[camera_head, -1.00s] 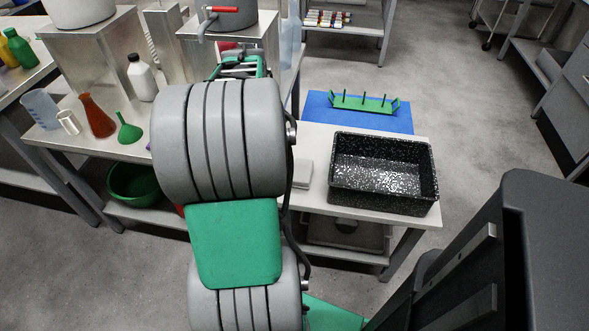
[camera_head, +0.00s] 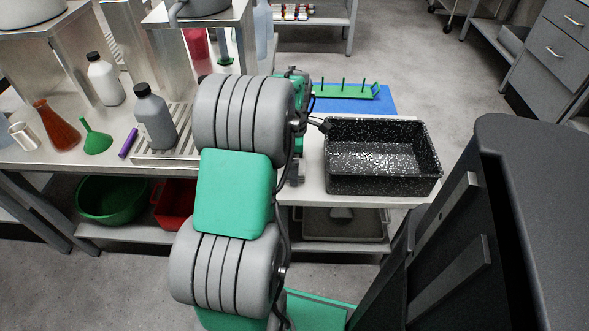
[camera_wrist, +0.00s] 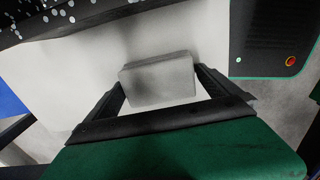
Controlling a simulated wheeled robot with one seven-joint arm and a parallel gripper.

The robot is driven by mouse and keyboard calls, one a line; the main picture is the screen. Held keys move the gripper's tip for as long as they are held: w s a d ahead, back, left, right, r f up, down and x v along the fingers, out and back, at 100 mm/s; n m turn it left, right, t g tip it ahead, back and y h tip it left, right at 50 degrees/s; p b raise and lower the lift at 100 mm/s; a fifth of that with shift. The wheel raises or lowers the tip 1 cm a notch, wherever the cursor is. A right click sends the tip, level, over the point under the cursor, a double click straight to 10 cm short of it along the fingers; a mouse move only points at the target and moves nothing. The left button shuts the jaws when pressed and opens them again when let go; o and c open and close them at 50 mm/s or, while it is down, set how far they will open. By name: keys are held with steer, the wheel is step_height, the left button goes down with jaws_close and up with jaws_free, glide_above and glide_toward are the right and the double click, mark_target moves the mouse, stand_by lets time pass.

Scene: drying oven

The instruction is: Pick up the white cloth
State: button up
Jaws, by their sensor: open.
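The white cloth (camera_wrist: 158,80) shows in the wrist view as a thick, folded, pale block lying on the light tabletop (camera_wrist: 95,58). My gripper (camera_wrist: 161,77) is open in the same view, its two dark fingers spread to the left and right of the cloth. The fingers appear to straddle it; I cannot tell whether either touches it. In the head view my arm reaches over the bench and hides the cloth.
A black speckled tray (camera_head: 335,180) stands close to the right of my arm. Behind it a green rack (camera_head: 345,92) sits on a blue mat (camera_head: 385,105). At left are a grey bottle (camera_head: 155,118), a white bottle (camera_head: 105,80) and a green funnel (camera_head: 97,141).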

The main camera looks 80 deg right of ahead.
steer(key=shift+c, duration=0.4)
steer(key=c, duration=1)
steer(key=shift+r, duration=0.1)
steer(key=shift+d+r, duration=0.1)
steer(key=shift+r, duration=0.15)
step_height(320, 180, up, 3)
steer(key=shift+f+p, duration=0.2)
steer(key=shift+p, duration=0.35)
steer(key=a+r+p, duration=0.1)
steer(key=a+r, duration=0.2)
steer(key=a, duration=0.1)
steer(key=s+a+r+p, duration=0.1)
steer(key=a+r, duration=0.2)
steer(key=a, duration=0.2)
steer(key=s+a+r+p, duration=0.1)
steer(key=a+r, duration=0.2)
steer(key=a, duration=0.2)
steer(key=shift+r, duration=0.3)
